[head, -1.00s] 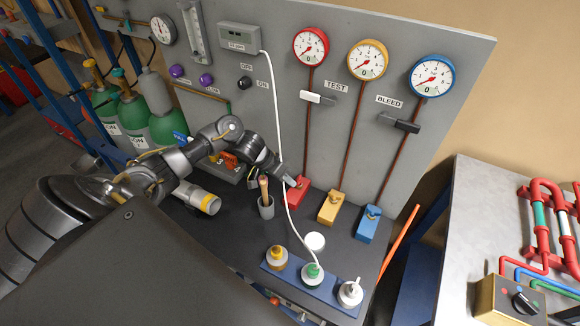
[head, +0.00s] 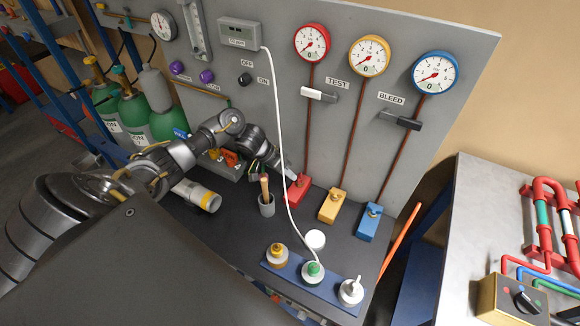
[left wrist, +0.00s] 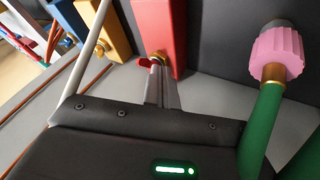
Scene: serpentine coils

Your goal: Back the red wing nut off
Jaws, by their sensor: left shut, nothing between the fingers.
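The red block (head: 298,190) stands at the foot of the red gauge's pipe on the dark bench. In the left wrist view the red block (left wrist: 160,28) carries a brass fitting with the red wing nut (left wrist: 146,62) at its lower end. My left gripper (head: 289,174) is close to the red block's top. In the left wrist view its fingers (left wrist: 160,78) are shut and empty, with their tips right at the nut. Contact cannot be told, and the tips partly hide the fitting. My right gripper is not in view.
Yellow (head: 333,206) and blue (head: 369,222) blocks stand to the right. A white hose (head: 277,130) hangs just beside my left gripper. A cup with a wooden-handled tool (head: 267,205) is in front. A pink knob on a green pipe (left wrist: 275,52) is to the right in the wrist view.

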